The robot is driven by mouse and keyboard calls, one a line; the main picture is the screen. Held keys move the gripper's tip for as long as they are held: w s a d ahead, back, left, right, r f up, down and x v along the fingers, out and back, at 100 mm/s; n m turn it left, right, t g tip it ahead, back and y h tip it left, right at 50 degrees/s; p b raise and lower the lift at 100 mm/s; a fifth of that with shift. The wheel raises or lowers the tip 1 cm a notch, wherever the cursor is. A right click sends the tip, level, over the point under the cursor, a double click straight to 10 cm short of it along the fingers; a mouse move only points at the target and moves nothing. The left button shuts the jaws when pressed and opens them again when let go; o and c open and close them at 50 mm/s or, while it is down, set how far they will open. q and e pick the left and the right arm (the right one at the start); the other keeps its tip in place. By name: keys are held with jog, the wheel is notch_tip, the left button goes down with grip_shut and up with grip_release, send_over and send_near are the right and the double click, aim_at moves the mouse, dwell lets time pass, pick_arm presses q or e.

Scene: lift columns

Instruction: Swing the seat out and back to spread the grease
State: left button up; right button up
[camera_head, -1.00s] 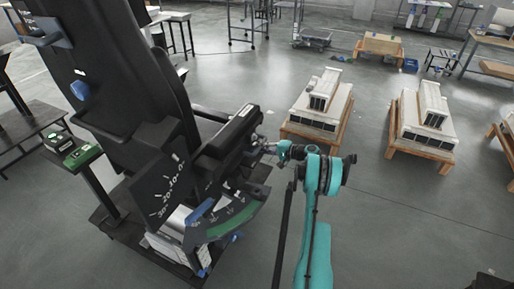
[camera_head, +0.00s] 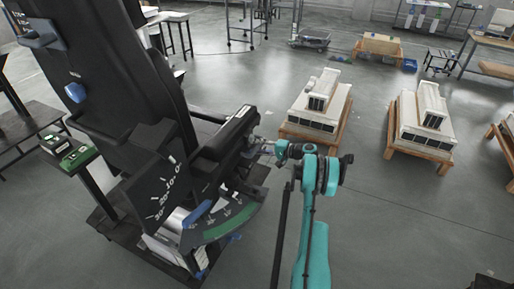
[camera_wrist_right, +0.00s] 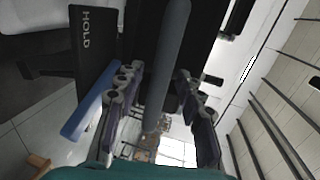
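The seat is a large black chair with a tall back (camera_head: 110,70) at the left of the head view, tilted, with a black armrest (camera_head: 228,130) on its near side. A black plate (camera_head: 160,190) with white angle marks hangs below it, over a curved green-edged scale (camera_head: 230,220). My right gripper (camera_head: 262,145) is beside the armrest's end; its fingers look small there. In the right wrist view its two fingers (camera_wrist_right: 158,85) stand apart on either side of a grey-blue bar (camera_wrist_right: 172,45), with gaps showing. Firm contact is unclear. My left gripper is out of view.
A dark plate marked HOLD (camera_wrist_right: 92,50) and a blue lever (camera_wrist_right: 90,102) are left of the fingers. A stand with a green-topped box (camera_head: 75,155) is left of the seat.

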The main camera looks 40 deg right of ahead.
jog(key=v, duration=1.2)
jog(key=shift+d, duration=0.1)
dwell(0.6)
